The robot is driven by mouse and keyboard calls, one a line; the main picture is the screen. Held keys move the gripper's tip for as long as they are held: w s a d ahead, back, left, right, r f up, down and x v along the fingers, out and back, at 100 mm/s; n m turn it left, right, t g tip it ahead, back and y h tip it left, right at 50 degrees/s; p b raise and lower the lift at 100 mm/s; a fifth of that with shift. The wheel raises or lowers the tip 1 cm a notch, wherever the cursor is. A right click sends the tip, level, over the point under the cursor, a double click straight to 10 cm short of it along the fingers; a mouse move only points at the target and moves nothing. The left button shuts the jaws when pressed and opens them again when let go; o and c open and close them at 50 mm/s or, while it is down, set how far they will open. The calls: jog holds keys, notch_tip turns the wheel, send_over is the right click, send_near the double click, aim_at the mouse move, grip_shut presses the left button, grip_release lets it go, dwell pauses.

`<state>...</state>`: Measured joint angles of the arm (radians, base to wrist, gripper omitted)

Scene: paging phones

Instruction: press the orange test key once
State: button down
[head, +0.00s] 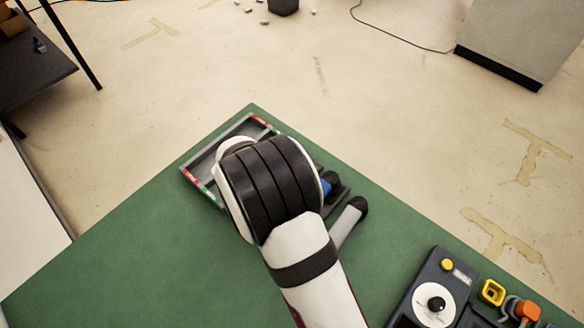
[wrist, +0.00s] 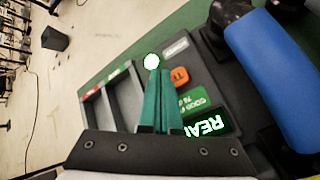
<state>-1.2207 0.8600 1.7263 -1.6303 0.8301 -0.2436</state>
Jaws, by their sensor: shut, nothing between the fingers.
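The orange test key (wrist: 180,77) shows in the wrist view on a dark grey panel, its lettering partly readable. My gripper (wrist: 153,74) has its two green fingers together with nothing between them. The fingertips appear just left of the orange key, close to a round glowing white lamp (wrist: 151,61); I cannot tell their height above the panel. A green key (wrist: 193,100) with white lettering and a dark display (wrist: 208,122) with bright letters lie nearer, the display partly hidden by the gripper. In the head view my arm hides the orange key.
A grey divided tray (wrist: 124,88) lies left of the fingers; its rim also shows in the head view (head: 190,174). A dark unit with a white dial (head: 420,300) sits on the green table (head: 130,255).

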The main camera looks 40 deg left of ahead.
jog(key=shift+f, duration=0.15)
jog(key=shift+f, duration=0.25)
jog(key=shift+f, duration=0.45)
dwell(0.5)
dwell(0.3)
jog(key=shift+r, duration=0.9)
jog(key=shift+r, duration=2.5)
